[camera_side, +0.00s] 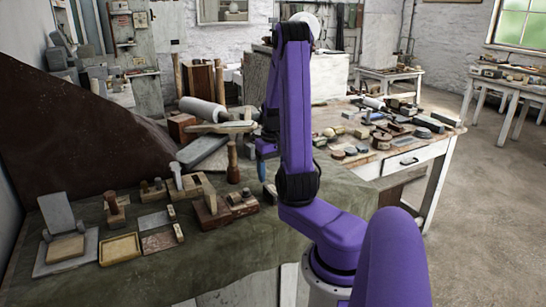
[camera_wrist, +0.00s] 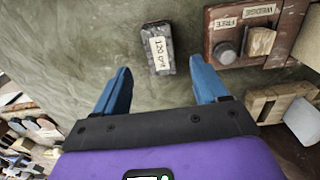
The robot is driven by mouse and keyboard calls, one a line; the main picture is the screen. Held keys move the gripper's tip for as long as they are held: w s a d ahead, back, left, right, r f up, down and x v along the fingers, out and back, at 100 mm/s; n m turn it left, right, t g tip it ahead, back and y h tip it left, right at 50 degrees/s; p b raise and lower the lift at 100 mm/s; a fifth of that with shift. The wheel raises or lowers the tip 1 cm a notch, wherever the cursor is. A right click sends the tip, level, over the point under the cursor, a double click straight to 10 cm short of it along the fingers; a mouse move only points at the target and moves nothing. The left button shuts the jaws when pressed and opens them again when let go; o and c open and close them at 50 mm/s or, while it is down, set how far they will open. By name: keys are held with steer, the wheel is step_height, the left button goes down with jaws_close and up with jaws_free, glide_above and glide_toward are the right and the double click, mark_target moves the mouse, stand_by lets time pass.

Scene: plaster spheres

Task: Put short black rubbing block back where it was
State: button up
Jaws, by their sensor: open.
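The short black rubbing block (camera_wrist: 158,48) shows in the wrist view, with a pale label that seems to read "120 grit". It lies on the green-grey bench cloth, ahead of the fingertips and between their lines, apart from both. My gripper (camera_wrist: 162,80) is open and empty, with one blue finger on each side. In the side view my gripper (camera_side: 265,155) is partly hidden behind my purple arm. I cannot make out the block in the side view, where my arm may cover it.
A reddish wooden board (camera_wrist: 236,58) labelled "FREE" and "WEDGE" lies right of the block. Pale wooden pieces (camera_wrist: 275,103) sit by the right finger. In the side view, a wooden-handled tool (camera_side: 233,162) stands left of my gripper. Bare cloth (camera_wrist: 75,40) lies left of the block.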

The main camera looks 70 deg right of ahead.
mark_target(273, 189)
step_height(273, 189, up, 5)
steer(key=w+a+r+n, duration=0.1)
steer(key=w+a+n, duration=0.4)
steer(key=a, duration=0.5)
steer(key=w+a+n, duration=0.3)
steer(key=a+n, duration=0.3)
steer(key=a, duration=0.5)
steer(key=s+a+n, duration=1)
steer(key=s+a, duration=0.3)
steer(key=s, duration=0.2)
steer(key=shift+s+r+n, duration=0.15)
steer(key=shift+s+n, duration=0.1)
steer(key=shift+n, duration=0.05)
